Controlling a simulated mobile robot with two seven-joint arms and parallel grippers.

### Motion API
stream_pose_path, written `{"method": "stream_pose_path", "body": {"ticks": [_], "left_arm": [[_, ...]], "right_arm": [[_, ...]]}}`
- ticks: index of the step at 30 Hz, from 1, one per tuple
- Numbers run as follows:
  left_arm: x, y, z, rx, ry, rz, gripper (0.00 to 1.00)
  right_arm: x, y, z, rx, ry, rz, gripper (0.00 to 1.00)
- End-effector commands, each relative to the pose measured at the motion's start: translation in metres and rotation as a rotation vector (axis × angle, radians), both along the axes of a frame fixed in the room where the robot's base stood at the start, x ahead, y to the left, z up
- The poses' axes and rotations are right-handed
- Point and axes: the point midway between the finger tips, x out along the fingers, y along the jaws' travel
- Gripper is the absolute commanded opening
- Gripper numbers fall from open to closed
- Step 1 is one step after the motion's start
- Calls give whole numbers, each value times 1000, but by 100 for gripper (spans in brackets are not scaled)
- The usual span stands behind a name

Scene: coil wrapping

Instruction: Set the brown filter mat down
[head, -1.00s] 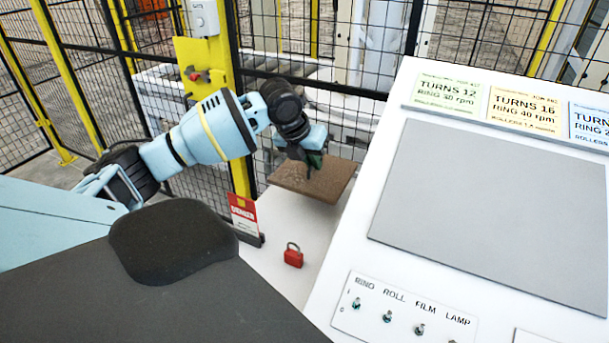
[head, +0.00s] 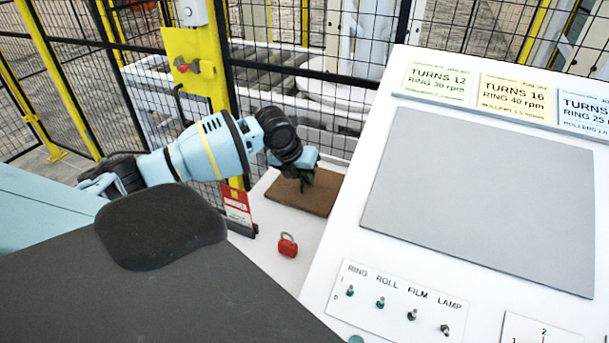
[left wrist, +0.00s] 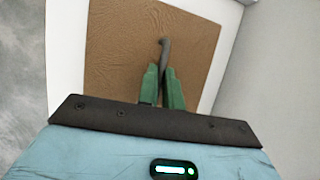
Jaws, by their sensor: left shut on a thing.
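The brown filter mat (head: 312,197) lies flat, or very nearly so, over the white surface beside the sloped console in the head view. I cannot tell for sure whether it touches the surface. My left gripper (head: 303,178) is above the mat, pointing down at it. In the left wrist view the mat (left wrist: 125,45) fills the upper middle. The green fingers of the left gripper (left wrist: 164,75) are shut on a small grey tab or handle (left wrist: 165,48) on the mat. My right gripper is not in view.
A red padlock (head: 287,245) and a red-and-white danger sign (head: 237,207) stand near the mat on the white surface (head: 262,262). The console (head: 480,190) with switches rises to the right. A black mesh fence (head: 330,85) with yellow posts stands behind.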

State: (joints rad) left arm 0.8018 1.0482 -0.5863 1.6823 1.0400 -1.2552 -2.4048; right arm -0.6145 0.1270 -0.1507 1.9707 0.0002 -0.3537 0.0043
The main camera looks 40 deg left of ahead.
Motion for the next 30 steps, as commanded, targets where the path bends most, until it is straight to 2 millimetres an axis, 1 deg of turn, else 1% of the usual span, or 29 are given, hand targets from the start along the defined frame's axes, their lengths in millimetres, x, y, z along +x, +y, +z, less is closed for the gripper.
{"method": "stream_pose_path", "body": {"ticks": [5,6,10,18,22,26,30], "left_arm": [[0,0,-3,0,0,0,0],[0,0,-2,0,0,0,11],[0,0,-2,0,0,0,28],[0,0,-1,0,0,0,29],[-1,1,5,1,-2,-1,29],[-8,2,22,1,-5,-1,29],[-20,4,48,3,-6,-1,29]], "right_arm": [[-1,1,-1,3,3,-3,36],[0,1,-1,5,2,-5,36],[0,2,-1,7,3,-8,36],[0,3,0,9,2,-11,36],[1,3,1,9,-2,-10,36],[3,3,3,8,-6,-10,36],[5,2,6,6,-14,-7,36]]}}
